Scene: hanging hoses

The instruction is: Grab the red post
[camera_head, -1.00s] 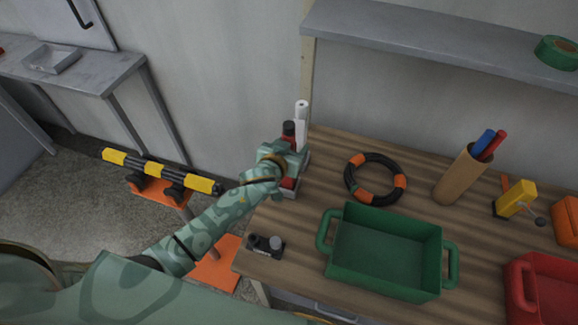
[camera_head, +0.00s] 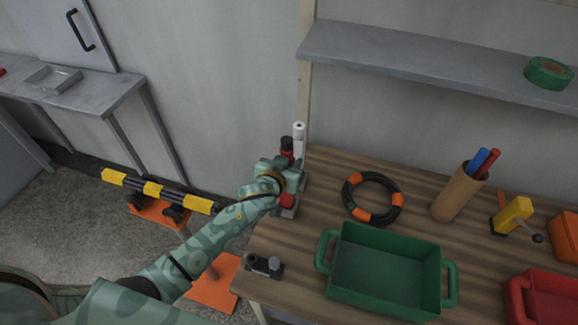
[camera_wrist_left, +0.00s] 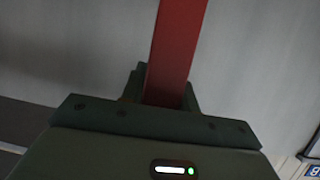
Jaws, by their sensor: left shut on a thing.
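The red post (camera_head: 287,154), with a black top, stands upright at the left end of the wooden table in the head view. A white post (camera_head: 299,138) stands just behind it. My left gripper (camera_head: 288,176) is shut around the red post at mid-height and hides that part. Red shows above and below the gripper. In the left wrist view the red post (camera_wrist_left: 175,50) rises from between the dark fingers (camera_wrist_left: 165,92). My right gripper is not in view.
A green crate (camera_head: 330,289), a black-and-orange ring (camera_head: 347,194), a brown holder (camera_head: 455,194) and a yellow tool (camera_head: 514,214) are on the table. A small dark block (camera_head: 262,267) sits at the front left corner. A shelf (camera_head: 430,62) runs above. A yellow-black barrier (camera_head: 152,189) stands left.

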